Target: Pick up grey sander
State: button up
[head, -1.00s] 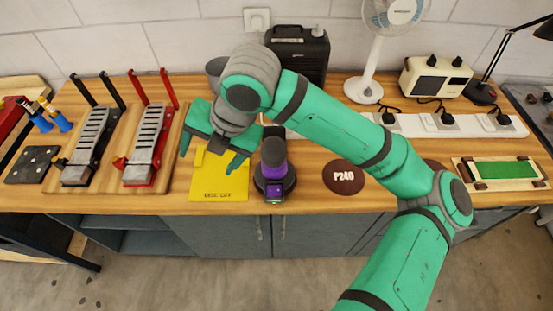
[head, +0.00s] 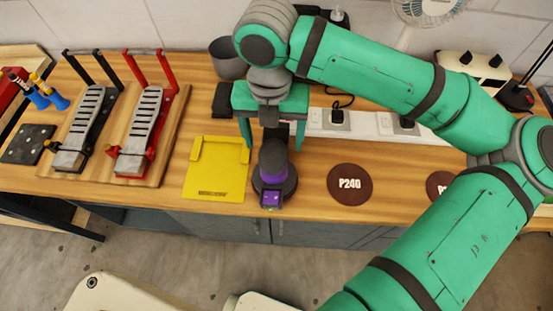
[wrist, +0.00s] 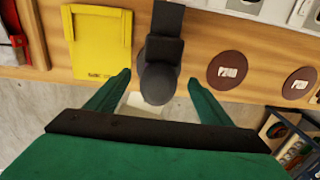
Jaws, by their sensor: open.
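The grey sander (head: 273,176) stands near the bench's front edge, a dark grey body with a round base, a purple band and a small display. It also shows in the wrist view (wrist: 158,84), between the two fingers and beyond them. My gripper (head: 272,138) is open and empty, pointing down above and slightly behind the sander in the head view. One finger lies to each side of the sander in the wrist view (wrist: 159,81). Whether the fingertips reach down to its height, I cannot tell.
A yellow tray (head: 217,188) lies left of the sander. A brown P240 disc (head: 350,184) lies to its right, with another disc beyond. A white power strip (head: 362,124) runs behind. Two pedals (head: 143,127) stand further left. A dark grey cup (head: 228,58) stands at the back.

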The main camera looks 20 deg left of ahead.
aim_at(273, 149)
jog(key=f, duration=0.2)
jog(key=s+f, duration=0.1)
jog(key=f, duration=0.1)
jog(key=shift+d, duration=0.2)
jog(key=shift+f, duration=2.25)
jog(key=shift+r, duration=0.1)
jog(key=c, duration=1.5)
